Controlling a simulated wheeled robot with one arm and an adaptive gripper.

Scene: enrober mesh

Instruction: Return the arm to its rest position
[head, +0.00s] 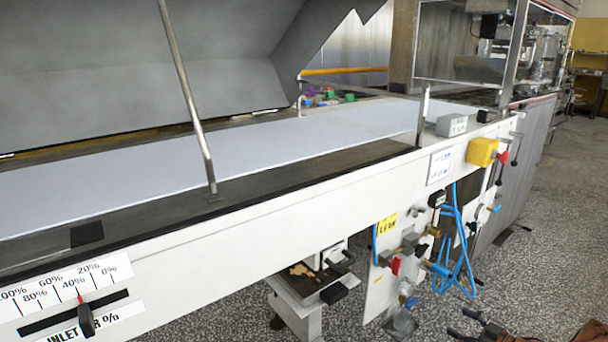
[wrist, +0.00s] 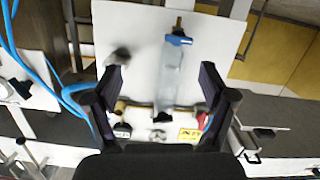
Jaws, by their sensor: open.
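My gripper (head: 478,328) shows at the bottom right of the head view, low over the speckled floor and to the right of the machine's valve panel. Part of my arm is cut off by the frame's lower edge. In the wrist view my gripper (wrist: 163,82) has its two dark fingers spread wide. No object is held between them. Behind the gap is a white panel (wrist: 125,30) with a clear cylinder (wrist: 178,75) topped by a blue fitting. I cannot tell the distance from the fingertips to the panel.
The long machine with a pale belt (head: 250,155) fills the left and middle. Its valve panel (head: 378,290) with blue hoses (head: 455,250) stands out near my gripper. A slider scale (head: 70,290) is at the lower left. Speckled floor (head: 560,225) is clear on the right.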

